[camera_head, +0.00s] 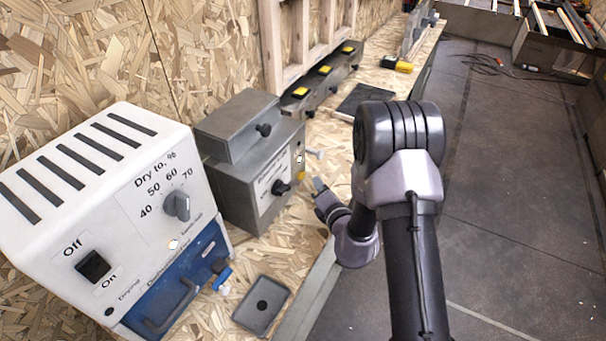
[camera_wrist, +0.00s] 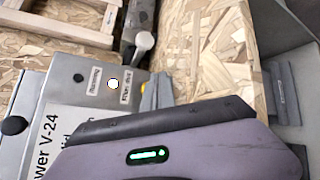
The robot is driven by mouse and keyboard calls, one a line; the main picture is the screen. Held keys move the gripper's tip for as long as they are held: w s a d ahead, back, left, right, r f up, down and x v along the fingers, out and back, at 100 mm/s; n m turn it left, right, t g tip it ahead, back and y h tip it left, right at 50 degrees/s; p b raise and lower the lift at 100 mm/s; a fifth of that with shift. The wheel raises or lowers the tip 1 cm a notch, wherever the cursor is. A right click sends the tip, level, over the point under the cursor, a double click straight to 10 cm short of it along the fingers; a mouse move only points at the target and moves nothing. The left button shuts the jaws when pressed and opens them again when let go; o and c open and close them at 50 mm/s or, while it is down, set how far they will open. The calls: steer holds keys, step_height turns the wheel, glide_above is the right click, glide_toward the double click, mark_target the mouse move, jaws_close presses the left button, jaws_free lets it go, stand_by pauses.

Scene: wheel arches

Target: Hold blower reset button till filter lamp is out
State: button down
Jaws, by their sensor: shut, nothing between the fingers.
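The grey blower unit (camera_head: 252,180) stands behind the white cabinet, with a black knob on its labelled front. In the wrist view its panel (camera_wrist: 60,92) shows part of a "V-24" label. A pale, bright round lamp (camera_wrist: 113,84) sits between two small labels, one seeming to read "Running"; the other is too small to read surely. A small yellow part (camera_head: 301,175) is at the panel's right end and also shows behind my fingers (camera_wrist: 167,88). My gripper (camera_head: 319,185) is shut and empty, its tips close to that part. I cannot tell if they touch.
A white cabinet (camera_head: 110,200) with a dial and Off/On switch fills the left. A grey tray (camera_head: 262,304) lies on the bench. Grey boxes with yellow tops (camera_head: 322,72) line the wall. A pale-headed lever (camera_wrist: 143,42) stands close beyond my fingers.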

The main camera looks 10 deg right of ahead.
steer(key=shift+w+a, duration=0.35)
steer(key=shift+a, duration=0.2)
steer(key=shift+a, duration=0.1)
stand_by(1.6)
steer(key=shift+w+a+p, duration=0.25)
steer(key=shift+p, duration=0.15)
steer(key=shift+w+a, duration=0.3)
steer(key=shift+a, duration=0.1)
stand_by(0.5)
stand_by(1.0)
steer(key=shift+s+d, duration=0.55)
steer(key=shift+d, duration=0.2)
steer(key=shift+s+d, duration=0.75)
steer(key=shift+d, duration=0.3)
steer(key=shift+s+d, duration=0.75)
steer(key=shift+d, duration=0.25)
